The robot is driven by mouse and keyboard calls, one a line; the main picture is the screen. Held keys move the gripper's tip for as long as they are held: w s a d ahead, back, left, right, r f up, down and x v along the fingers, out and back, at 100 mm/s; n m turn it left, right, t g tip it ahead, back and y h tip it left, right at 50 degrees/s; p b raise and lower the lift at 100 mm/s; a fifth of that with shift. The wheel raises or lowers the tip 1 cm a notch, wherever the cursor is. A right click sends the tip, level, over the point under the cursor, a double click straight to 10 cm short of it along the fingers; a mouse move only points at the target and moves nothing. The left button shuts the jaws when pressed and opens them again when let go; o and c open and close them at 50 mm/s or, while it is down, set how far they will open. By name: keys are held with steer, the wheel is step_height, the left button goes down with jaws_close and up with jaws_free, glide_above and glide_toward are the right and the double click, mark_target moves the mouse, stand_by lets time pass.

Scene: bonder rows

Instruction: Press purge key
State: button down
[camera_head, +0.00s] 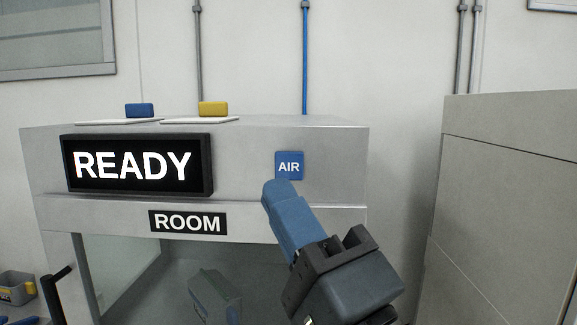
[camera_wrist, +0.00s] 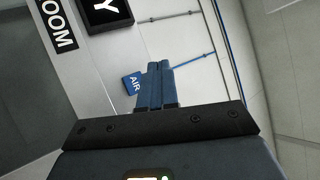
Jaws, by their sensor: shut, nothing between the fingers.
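No key marked purge can be read in either view. A blue square marked AIR (camera_head: 289,166) is on the front of a grey cabinet (camera_head: 330,145), right of a black display (camera_head: 137,164) reading READY. The AIR square also shows in the wrist view (camera_wrist: 133,83), partly hidden by the fingers. My gripper (camera_head: 276,186) is shut and empty, its blue fingertips just below and left of the AIR square in the head view. I cannot tell whether they touch the cabinet. A blue block (camera_head: 139,110) and a yellow block (camera_head: 213,108) sit on white plates on the cabinet top.
A ROOM label (camera_head: 188,222) sits above a window in the cabinet. A dark handle (camera_head: 52,290) is at the lower left, beside a small grey bin (camera_head: 16,287). A tall grey cabinet (camera_head: 510,190) stands to the right, with a gap between. Pipes run up the wall.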

steer(key=b, duration=0.4)
glide_toward(278, 156)
step_height(278, 156, up, 3)
steer(key=w+a, duration=0.1)
steer(key=a, duration=0.2)
steer(key=shift+w+d, duration=0.2)
steer(key=shift+w, duration=0.6)
steer(key=shift+w+b, duration=0.2)
steer(key=shift+b, duration=0.1)
stand_by(0.8)
steer(key=shift+w, duration=0.2)
steer(key=shift+w+r, duration=0.1)
steer(key=shift+w, duration=0.3)
stand_by(0.8)
stand_by(0.3)
steer(key=shift+s+p, duration=0.4)
steer(key=shift+s, duration=0.4)
